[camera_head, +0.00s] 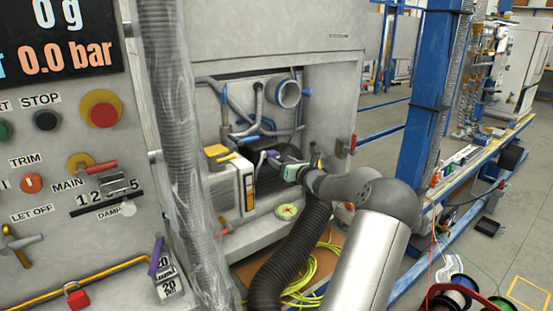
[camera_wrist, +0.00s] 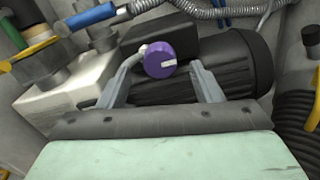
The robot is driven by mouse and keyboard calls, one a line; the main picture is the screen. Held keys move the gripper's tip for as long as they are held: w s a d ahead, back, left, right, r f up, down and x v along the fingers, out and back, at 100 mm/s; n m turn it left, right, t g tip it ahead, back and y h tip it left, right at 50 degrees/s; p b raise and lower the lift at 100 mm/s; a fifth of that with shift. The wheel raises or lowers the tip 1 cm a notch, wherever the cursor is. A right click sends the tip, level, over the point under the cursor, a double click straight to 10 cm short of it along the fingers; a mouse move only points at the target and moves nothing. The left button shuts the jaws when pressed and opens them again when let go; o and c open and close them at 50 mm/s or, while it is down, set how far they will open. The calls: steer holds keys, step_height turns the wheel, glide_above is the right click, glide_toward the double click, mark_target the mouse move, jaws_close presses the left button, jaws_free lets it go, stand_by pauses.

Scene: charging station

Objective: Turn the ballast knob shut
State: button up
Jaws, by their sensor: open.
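A round purple knob (camera_wrist: 159,60) with a white pointer mark shows in the wrist view, in front of a black ribbed motor (camera_wrist: 235,65). It is the only knob near my gripper, but I see no ballast label on it. My gripper (camera_wrist: 169,62) is open, with one finger on each side of the knob in the picture. I cannot tell whether either touches. In the head view my gripper (camera_head: 279,163) is inside the cabinet recess and the knob is hard to make out.
A blue-handled valve (camera_wrist: 92,17) and a yellow-handled part (camera_wrist: 35,48) are left of the knob. Black ribbed hose (camera_wrist: 295,115) is at the right. In the head view, a plastic-wrapped hose (camera_head: 170,130) stands before the recess, and the cabinet wall (camera_head: 330,110) bounds its right side.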

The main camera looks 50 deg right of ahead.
mark_target(276, 158)
steer(key=shift+x, duration=1.9)
steer(key=c, duration=1)
